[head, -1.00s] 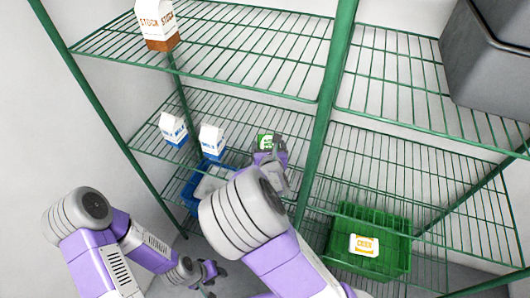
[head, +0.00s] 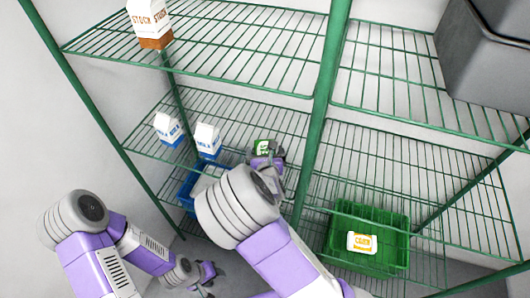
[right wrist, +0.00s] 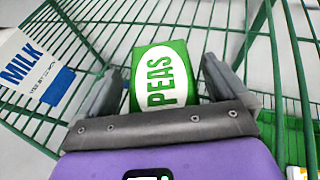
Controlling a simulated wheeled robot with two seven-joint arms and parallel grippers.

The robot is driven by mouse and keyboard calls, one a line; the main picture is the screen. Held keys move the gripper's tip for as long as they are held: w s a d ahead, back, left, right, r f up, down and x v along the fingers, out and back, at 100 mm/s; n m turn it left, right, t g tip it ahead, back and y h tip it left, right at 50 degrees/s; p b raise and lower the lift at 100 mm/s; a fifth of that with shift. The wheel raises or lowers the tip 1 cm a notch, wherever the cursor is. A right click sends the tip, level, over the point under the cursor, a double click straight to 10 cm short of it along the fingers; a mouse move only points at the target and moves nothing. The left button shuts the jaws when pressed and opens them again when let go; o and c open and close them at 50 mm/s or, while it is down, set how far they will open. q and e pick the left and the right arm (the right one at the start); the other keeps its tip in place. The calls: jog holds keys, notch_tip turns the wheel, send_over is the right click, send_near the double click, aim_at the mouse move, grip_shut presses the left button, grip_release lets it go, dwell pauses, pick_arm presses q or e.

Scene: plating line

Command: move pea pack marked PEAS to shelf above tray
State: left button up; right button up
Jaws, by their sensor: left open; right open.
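The green pea pack (right wrist: 162,75) marked PEAS stands between the two fingers of my right gripper (right wrist: 163,88) in the right wrist view. The fingers are open, with a gap to the pack on the right side. In the head view the pack (head: 262,147) sits on the middle wire shelf (head: 285,125), partly hidden by my right gripper (head: 265,160). A blue tray (head: 186,190) is below that shelf, partly hidden by my right arm. My left gripper (head: 207,277) is open and empty, low down at the lower left.
Two milk cartons (head: 168,130) (head: 207,141) stand left of the pack on the same shelf. A stock carton (head: 150,22) is on the upper shelf. A grey bin (head: 485,60) is upper right. A green post (head: 318,120) stands right of my gripper.

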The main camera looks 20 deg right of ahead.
jog(key=shift+r, duration=0.25)
jog(key=p+v, duration=0.5)
jog(key=v, duration=0.4)
jog(key=shift+w+r, duration=0.1)
jog(key=shift+r, duration=0.1)
jog(key=p+v, duration=0.2)
jog(key=p, duration=0.4)
jog(key=shift+r, duration=0.1)
jog(key=shift+s+p, duration=0.55)
jog(key=shift+p, duration=0.4)
